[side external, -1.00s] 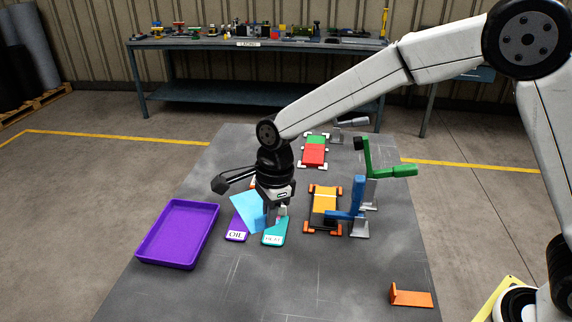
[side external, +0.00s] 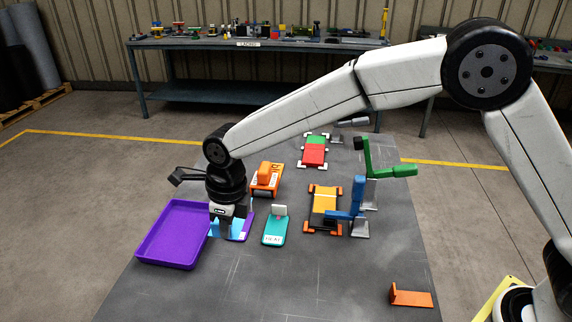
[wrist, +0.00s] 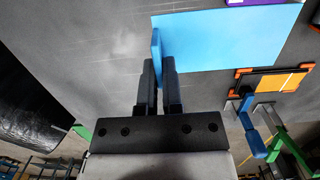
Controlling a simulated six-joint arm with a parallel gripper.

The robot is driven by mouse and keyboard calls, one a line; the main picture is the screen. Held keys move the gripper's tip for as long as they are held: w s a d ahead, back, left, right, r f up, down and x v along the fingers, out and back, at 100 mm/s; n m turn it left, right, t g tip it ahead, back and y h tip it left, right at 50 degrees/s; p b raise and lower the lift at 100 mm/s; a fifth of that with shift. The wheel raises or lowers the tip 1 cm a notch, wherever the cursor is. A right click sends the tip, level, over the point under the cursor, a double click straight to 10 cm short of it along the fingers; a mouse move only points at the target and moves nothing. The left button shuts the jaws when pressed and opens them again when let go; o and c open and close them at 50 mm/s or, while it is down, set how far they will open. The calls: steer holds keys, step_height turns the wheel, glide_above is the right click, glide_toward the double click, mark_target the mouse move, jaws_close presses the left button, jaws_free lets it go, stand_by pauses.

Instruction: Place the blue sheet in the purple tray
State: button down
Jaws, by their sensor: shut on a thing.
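The purple tray (side external: 148,247) lies empty at the left of the table in the side view. My gripper (side external: 222,229) is just right of the tray's right edge, pointing down and shut on the blue sheet (side external: 215,230). In the wrist view, the fingers (wrist: 160,68) pinch an upright blue tab, and the flat blue sheet (wrist: 225,38) spreads to the right of it. In the side view my gripper hides part of the sheet. I cannot tell whether the sheet touches the tray's rim.
A purple board (side external: 243,226) is partly hidden behind the sheet. A teal board (side external: 275,230) and an orange holder (side external: 266,180) lie to the right. Blue (side external: 357,198) and green (side external: 384,171) clamp levers stand farther right.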

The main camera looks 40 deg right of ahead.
steer(key=shift+w+a, duration=0.1)
steer(key=shift+w+a+f, duration=2)
steer(key=shift+w+f, duration=0.15)
steer(key=shift+w, duration=1.95)
glide_above(186, 254)
steer(key=shift+s+d+f, duration=0.1)
steer(key=shift+s+f, duration=0.05)
steer(key=shift+f, duration=1.15)
steer(key=shift+s+d+f, duration=0.1)
steer(key=shift+f, duration=1.2)
steer(key=shift+f, duration=0.2)
steer(key=shift+w+a+f, duration=0.1)
steer(key=shift+f, duration=1.45)
steer(key=shift+f, duration=0.15)
steer(key=c, duration=0.8)
jaws_free()
